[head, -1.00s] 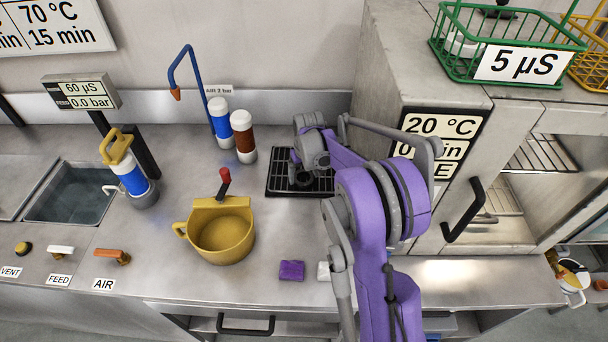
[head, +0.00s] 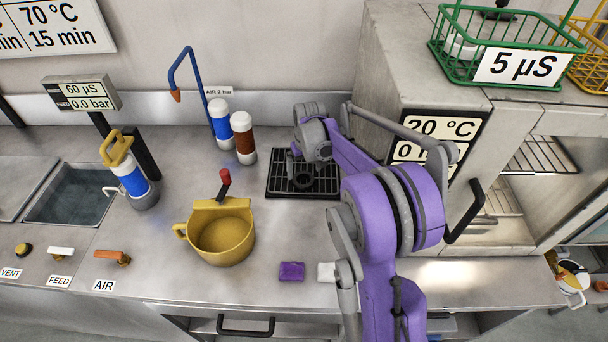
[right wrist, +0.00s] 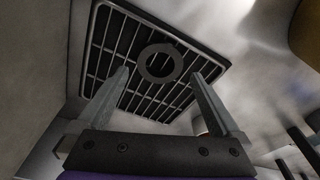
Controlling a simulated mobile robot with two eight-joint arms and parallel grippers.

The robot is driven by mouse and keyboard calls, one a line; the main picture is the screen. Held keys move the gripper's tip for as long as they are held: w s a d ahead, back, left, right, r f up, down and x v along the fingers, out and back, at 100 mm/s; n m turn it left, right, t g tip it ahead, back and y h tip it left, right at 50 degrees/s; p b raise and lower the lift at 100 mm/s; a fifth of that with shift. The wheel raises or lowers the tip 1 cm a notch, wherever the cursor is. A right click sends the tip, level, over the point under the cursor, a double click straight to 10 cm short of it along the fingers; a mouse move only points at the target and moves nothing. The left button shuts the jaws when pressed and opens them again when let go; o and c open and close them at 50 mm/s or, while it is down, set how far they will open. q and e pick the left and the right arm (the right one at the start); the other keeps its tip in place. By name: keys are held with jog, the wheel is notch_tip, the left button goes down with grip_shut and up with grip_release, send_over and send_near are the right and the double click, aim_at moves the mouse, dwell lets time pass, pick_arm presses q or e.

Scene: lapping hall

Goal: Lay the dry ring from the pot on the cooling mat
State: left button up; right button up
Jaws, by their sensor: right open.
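The yellow pot (head: 221,252) stands upright on the steel counter, and I see no ring inside it. The cooling mat, a black grid (head: 276,187), lies behind and right of it. A dark flat ring (right wrist: 160,80) lies on the mat, near its middle in the right wrist view; in the head view it is partly covered by my arm. My right gripper (right wrist: 162,74) is open and empty, its two fingers apart on either side of the ring in the picture, seemingly above the mat. In the head view its fingertips are hard to make out. My left gripper is not in view.
Blue (head: 220,120) and brown (head: 243,140) capped bottles stand left of the mat. A purple cloth (head: 291,271) and a white one lie near the front edge. A grey cabinet (head: 384,92) rises at the right. The counter between pot and mat is clear.

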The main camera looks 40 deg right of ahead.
aim_at(306, 184)
notch_tip(306, 184, up, 8)
jog(key=s, duration=0.1)
jog(key=s+a+r+n+t, duration=0.1)
jog(key=s+a, duration=0.3)
jog(key=a, duration=0.3)
jog(key=s+a+n, duration=0.1)
jog(key=s+a, duration=0.4)
jog(key=a, duration=0.2)
jog(key=s+a+f+t, duration=0.1)
jog(key=s+a+f, duration=0.2)
jog(key=s, duration=0.3)
jog(key=s+a+f+n+t, duration=0.1)
jog(key=s+a+f, duration=0.2)
jog(key=s+a, duration=0.3)
jog(key=shift+s+a+n+t+y, duration=0.15)
jog(key=shift+s+n+t+y, duration=0.15)
jog(key=shift+s, duration=0.3)
